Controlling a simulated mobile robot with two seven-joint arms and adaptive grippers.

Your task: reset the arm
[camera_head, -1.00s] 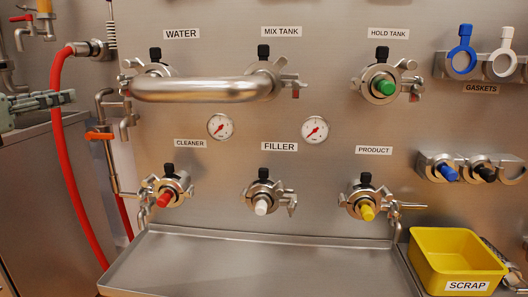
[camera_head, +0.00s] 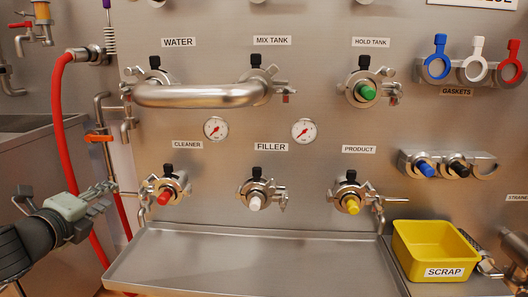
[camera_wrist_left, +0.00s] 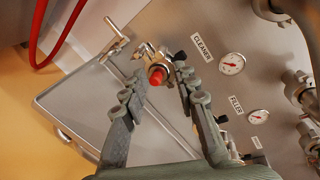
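My left gripper (camera_head: 106,199) is at the lower left of the head view, in front of the panel and left of the CLEANER port. In the left wrist view its two fingers (camera_wrist_left: 156,84) are spread apart with nothing between them. The CLEANER port's red plug (camera_wrist_left: 157,75) shows beyond the fingertips, apart from them. That port also shows in the head view (camera_head: 166,195). My right gripper is not seen.
A bent steel pipe (camera_head: 200,95) joins the WATER and MIX TANK ports. A red hose (camera_head: 65,150) hangs behind the left gripper. A steel tray (camera_head: 250,262) juts out below the ports. The yellow SCRAP bin (camera_head: 435,232) stands at right. Gaskets (camera_head: 437,67) hang above.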

